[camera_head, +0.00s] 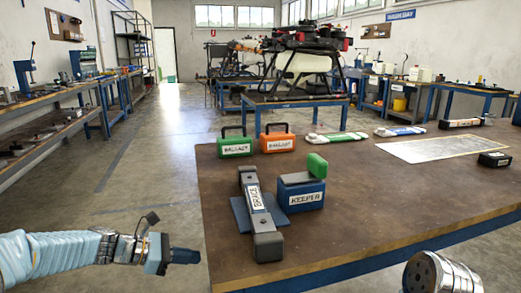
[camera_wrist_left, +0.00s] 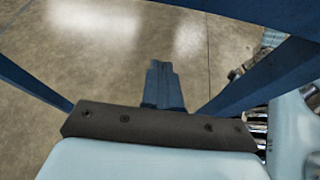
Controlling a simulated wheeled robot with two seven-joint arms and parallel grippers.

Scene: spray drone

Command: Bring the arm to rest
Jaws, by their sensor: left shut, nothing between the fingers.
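My left arm comes in from the left in the head view, in a pale blue sleeve. Its left gripper (camera_head: 186,256) is shut and empty, off the left side of the brown table (camera_head: 350,225) and apart from it. In the left wrist view the gripper's fingers (camera_wrist_left: 163,85) are together, with bare floor beyond them. A metal round part of my right arm shows at the bottom right of the head view; the right gripper is out of sight.
On the table stand a dark BRACE bar (camera_head: 258,210), a blue KEEPER block (camera_head: 301,190) with a green top, and green (camera_head: 235,145) and orange (camera_head: 278,140) BALLAST cases. A drone (camera_head: 305,60) stands on a table behind. The floor (camera_head: 130,170) left of the table is clear.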

